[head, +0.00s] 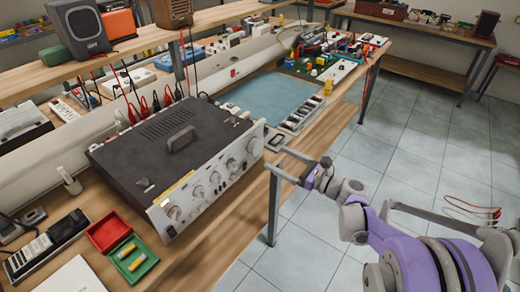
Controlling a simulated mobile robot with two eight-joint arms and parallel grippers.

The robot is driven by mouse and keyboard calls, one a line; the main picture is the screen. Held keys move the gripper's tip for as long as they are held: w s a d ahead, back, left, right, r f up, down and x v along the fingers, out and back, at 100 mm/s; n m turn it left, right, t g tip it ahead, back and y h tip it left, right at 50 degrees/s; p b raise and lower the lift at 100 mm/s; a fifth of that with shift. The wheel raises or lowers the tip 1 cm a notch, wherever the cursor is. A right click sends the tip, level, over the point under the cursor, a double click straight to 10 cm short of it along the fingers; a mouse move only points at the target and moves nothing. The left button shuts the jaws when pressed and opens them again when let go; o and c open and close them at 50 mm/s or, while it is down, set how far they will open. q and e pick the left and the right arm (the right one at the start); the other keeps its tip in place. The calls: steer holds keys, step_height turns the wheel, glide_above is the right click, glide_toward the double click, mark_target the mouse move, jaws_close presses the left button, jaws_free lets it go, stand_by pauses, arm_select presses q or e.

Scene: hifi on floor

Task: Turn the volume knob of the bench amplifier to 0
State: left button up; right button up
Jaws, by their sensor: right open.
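The bench amplifier (172,150) is a dark box with a top handle and a silver front panel. It stands on the wooden bench, panel facing the lower right. Several round silver knobs line the panel, with a large knob (253,146) at its right end. The labels are too small to read, so I cannot tell the volume knob or its setting. My right gripper (269,157) is open and empty, its two fingers pointing left just off the panel's right end. I cannot tell whether it touches anything. My left gripper is out of view.
Red and black leads rise behind the amplifier. A blue mat (268,98) and a parts tray (303,114) lie beyond it. The tiled floor (420,140) at right is mostly clear.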

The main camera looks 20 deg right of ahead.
mark_target(258, 148)
steer(key=x, duration=0.7)
steer(key=shift+w+a, duration=0.1)
steer(key=shift+w, duration=0.1)
steer(key=c, duration=1.4)
